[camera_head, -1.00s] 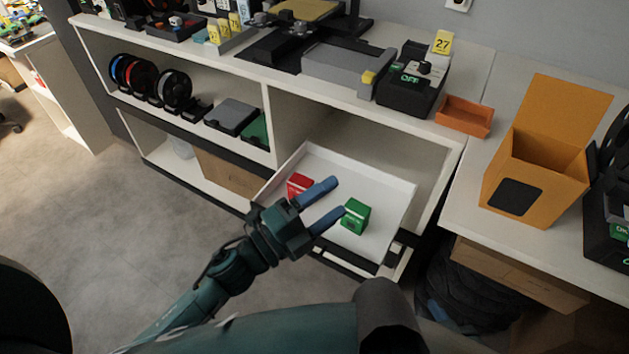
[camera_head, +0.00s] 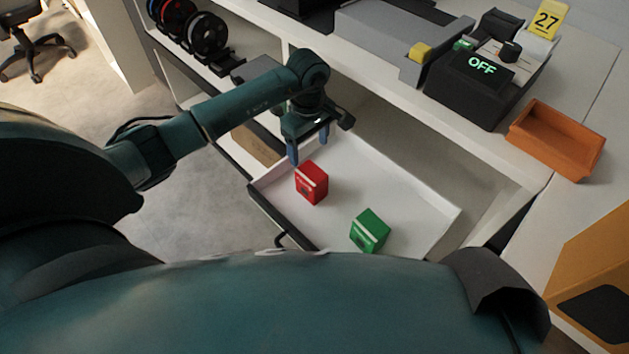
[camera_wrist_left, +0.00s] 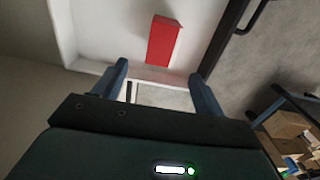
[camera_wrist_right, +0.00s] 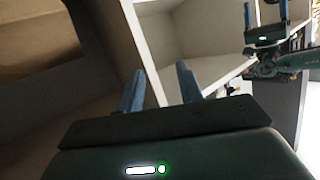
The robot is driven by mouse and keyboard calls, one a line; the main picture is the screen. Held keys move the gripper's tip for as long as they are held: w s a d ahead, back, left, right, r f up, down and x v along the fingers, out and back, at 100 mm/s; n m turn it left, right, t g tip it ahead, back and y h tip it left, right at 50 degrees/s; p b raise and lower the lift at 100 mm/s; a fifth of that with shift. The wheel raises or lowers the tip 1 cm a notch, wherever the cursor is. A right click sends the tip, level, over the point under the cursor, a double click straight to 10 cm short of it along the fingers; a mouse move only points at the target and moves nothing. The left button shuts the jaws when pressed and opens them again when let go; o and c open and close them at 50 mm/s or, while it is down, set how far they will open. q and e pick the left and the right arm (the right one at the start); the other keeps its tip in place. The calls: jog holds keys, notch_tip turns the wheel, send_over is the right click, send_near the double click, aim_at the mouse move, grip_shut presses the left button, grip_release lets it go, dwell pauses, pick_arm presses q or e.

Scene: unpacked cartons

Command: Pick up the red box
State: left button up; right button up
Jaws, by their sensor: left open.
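The red box (camera_head: 312,183) stands in the white open drawer (camera_head: 400,190), toward its left side. The green box (camera_head: 369,231) stands in the same drawer, to the right and nearer to me. My left gripper (camera_head: 309,150) points down just behind the red box, apart from it, with its blue fingers open and empty. In the left wrist view the red box (camera_wrist_left: 163,41) lies beyond and between the open fingertips (camera_wrist_left: 160,75), across the drawer floor. My right gripper (camera_wrist_right: 160,85) shows only in its own wrist view, with its fingers apart and nothing between them.
The drawer sits under a white counter. On the counter are an orange tray (camera_head: 556,139), a black device reading OFF (camera_head: 479,80) and a grey machine (camera_head: 390,38). An orange carton (camera_head: 590,270) is at the right. Spools (camera_head: 207,37) stand on the left shelf.

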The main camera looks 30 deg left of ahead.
pick_arm(q)
notch_tip(320, 180, down, 4)
jog(key=shift+d+r, duration=0.1)
jog(key=shift+r, duration=0.05)
jog(key=f, duration=0.4)
jog(key=shift+s+d+f+b, duration=0.35)
jog(key=shift+d+f+b, duration=0.05)
jog(key=shift+f, duration=0.3)
jog(key=shift+c, duration=0.2)
jog(key=c, duration=1.1)
